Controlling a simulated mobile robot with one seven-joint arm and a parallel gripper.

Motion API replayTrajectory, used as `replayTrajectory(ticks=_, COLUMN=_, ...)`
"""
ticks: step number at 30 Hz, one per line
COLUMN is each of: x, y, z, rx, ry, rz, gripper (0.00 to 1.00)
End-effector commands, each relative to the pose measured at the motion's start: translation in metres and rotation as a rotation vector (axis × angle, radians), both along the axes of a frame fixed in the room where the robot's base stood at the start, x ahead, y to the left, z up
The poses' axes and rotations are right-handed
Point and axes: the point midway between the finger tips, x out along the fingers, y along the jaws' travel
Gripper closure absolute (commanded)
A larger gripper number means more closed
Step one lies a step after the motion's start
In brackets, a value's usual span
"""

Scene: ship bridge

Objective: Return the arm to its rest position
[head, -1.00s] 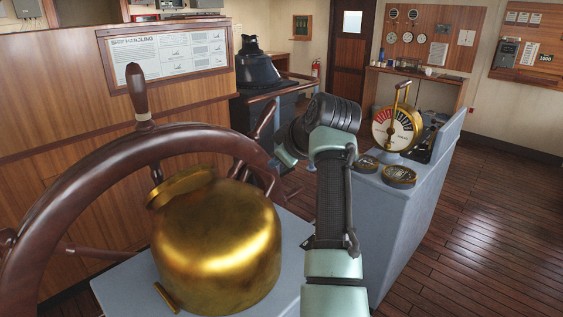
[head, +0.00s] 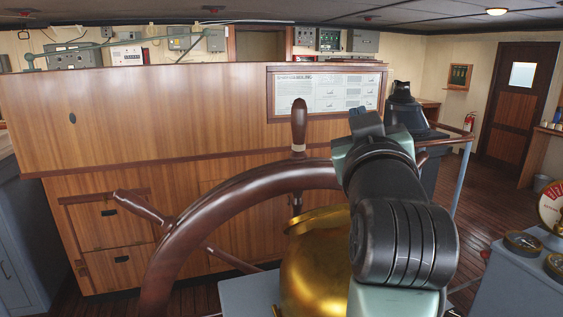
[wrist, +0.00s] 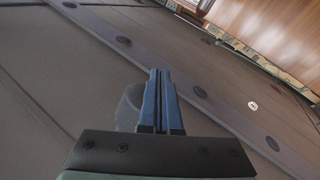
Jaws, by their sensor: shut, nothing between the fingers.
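My arm (head: 405,240) rises large in the middle right of the head view, its black joint close to the camera. Behind the fingers the wrist view shows grey ceiling panels (wrist: 60,75).
A ship's wheel (head: 220,208) and a brass binnacle (head: 312,270) stand close in front of my arm. A wooden partition (head: 150,110) lies beyond. A console with a brass telegraph (head: 552,205) is at the right edge. Floor shows at the right.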

Motion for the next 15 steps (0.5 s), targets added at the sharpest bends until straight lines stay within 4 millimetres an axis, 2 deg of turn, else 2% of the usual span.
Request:
replayTrajectory(ticks=1, x=-0.024, y=0.024, z=0.018, rx=0.027, ry=-0.102, rz=0.031, gripper=1.0)
replayTrajectory(ticks=3, x=-0.059, y=0.049, z=0.044, rx=0.07, ry=-0.238, rz=0.073, gripper=1.0)
replayTrajectory(ticks=6, x=-0.111, y=0.079, z=0.072, rx=0.133, ry=-0.407, rz=0.142, gripper=1.0)
replayTrajectory(ticks=9, x=-0.154, y=0.097, z=0.091, rx=0.182, ry=-0.529, rz=0.201, gripper=1.0)
replayTrajectory(ticks=12, x=-0.183, y=0.106, z=0.101, rx=0.213, ry=-0.604, rz=0.241, gripper=1.0)
replayTrajectory(ticks=15, x=-0.196, y=0.11, z=0.106, rx=0.227, ry=-0.64, rz=0.26, gripper=1.0)
